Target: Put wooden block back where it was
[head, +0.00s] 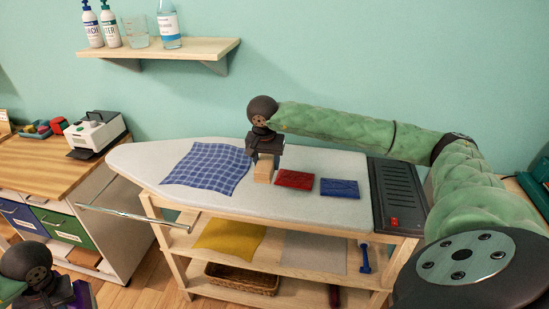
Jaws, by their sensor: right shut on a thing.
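The wooden block (264,169) is light tan and stands upright at the ironing board (330,205), between a blue checked cloth and a red folded cloth. My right gripper (264,156) is above it, pointing down, and is shut on its upper part. Whether the block's base touches the board is hard to tell. My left gripper (55,298) is at the bottom left corner, partly cut off by the frame, and its fingers do not show clearly.
The blue checked cloth (208,167) lies left of the block. The red folded cloth (294,179) and a blue one (339,187) lie to its right. A dark iron rest (398,192) is at the board's right end. A wall shelf (165,48) holds bottles.

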